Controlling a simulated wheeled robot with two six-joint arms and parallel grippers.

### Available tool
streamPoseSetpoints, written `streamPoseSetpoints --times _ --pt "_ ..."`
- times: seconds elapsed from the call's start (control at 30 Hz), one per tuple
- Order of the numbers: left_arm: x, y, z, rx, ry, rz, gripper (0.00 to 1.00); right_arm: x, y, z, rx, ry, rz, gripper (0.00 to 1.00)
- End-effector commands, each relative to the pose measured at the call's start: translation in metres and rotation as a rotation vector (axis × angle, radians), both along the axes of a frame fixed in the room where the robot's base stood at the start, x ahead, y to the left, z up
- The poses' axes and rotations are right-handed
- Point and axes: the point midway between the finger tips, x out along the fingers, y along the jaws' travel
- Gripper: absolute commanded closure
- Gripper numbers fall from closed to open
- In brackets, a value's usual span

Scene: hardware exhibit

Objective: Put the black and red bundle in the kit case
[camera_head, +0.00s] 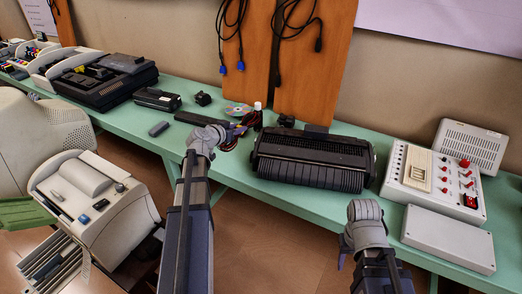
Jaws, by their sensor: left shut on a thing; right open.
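The black and red bundle (252,119) is a small dark tangle with red in it, on or just above the green bench behind the large black ribbed unit's left end. My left gripper (238,130) reaches over the bench and is shut on the bundle, which it and the wrist partly hide. A black case-like box (105,80) stands further left on the bench; I cannot tell for certain that it is the kit case. My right gripper (344,255) is open and empty, low in front of the bench, mostly hidden by its wrist.
The black ribbed unit (312,158) fills the bench's middle. A white control panel (434,182) and flat grey box (447,238) are at the right. A black device (157,99) lies between the case-like box and my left gripper. A beige machine (95,205) stands in front.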

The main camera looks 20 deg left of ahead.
Motion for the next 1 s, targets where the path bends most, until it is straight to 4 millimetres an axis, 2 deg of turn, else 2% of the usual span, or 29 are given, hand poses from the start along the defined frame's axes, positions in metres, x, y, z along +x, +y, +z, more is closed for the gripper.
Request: streamPoseSetpoints --times 0.03,0.27,0.57,0.83,1.0 --pt "0.000 0.000 -0.014 0.000 0.000 0.000 1.00 0.000 0.000 -0.014 0.000 0.000 0.000 0.50" --pt "0.000 0.000 -0.049 0.000 0.000 0.000 1.00 0.000 0.000 -0.049 0.000 0.000 0.001 0.50" --pt "0.000 0.000 -0.054 0.000 0.000 0.000 1.00 0.000 0.000 -0.054 0.000 0.000 0.000 0.50" --pt "0.000 0.000 -0.086 0.000 0.000 0.000 1.00 0.000 0.000 -0.086 0.000 0.000 0.000 0.50" --pt "0.000 0.000 -0.089 0.000 0.000 0.000 1.00 0.000 0.000 -0.089 0.000 0.000 0.000 0.50"
